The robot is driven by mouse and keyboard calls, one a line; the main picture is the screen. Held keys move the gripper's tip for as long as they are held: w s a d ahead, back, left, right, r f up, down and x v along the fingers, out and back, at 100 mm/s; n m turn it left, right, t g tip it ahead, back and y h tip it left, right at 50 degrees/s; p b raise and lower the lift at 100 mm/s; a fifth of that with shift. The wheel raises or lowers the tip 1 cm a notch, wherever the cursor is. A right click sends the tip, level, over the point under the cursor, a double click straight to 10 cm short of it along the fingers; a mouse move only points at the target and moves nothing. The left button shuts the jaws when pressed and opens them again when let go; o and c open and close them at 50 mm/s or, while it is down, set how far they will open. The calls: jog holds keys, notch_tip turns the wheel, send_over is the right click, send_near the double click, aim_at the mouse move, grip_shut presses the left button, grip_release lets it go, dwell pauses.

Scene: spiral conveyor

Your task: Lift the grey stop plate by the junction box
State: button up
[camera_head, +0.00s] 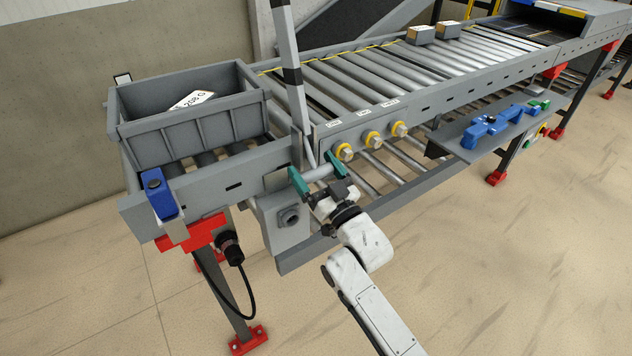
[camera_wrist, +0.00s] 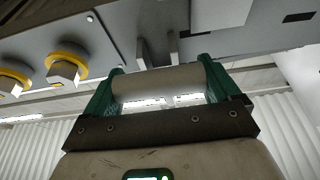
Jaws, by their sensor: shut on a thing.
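My gripper (camera_head: 312,176) has green fingers and is shut on a pale grey bar (camera_head: 319,172), with one finger at each end of it. The wrist view shows this bar (camera_wrist: 160,84) between the fingers (camera_wrist: 155,85), below two short grey brackets (camera_wrist: 157,45). A grey upright plate (camera_head: 304,147), likely the stop plate, stands just behind the bar, between the crate and the control panel. Whether the bar joins this plate is not clear. The grey junction box (camera_head: 283,226), with a round fitting, hangs under the conveyor edge, left of and below my gripper.
A grey crate (camera_head: 190,135) with a white label sits on the left rollers. A black-and-white striped post (camera_head: 287,45) rises beside it. Several yellow-ringed knobs (camera_head: 371,138) are right of my gripper. A side shelf (camera_head: 480,135) holds a blue tool (camera_head: 490,125).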

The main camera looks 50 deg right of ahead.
jog(key=shift+w+d+f+t+b, duration=0.1)
jog(key=shift+w+f+t+b, duration=0.4)
jog(key=shift+b, duration=0.7)
jog(key=shift+r, duration=0.2)
jog(key=o, duration=1.2)
jog(key=shift+s, duration=0.1)
jog(key=b+v, duration=0.1)
jog(key=v, duration=0.9)
jog(key=shift+s+f, duration=0.2)
jog(key=shift+f, duration=0.15)
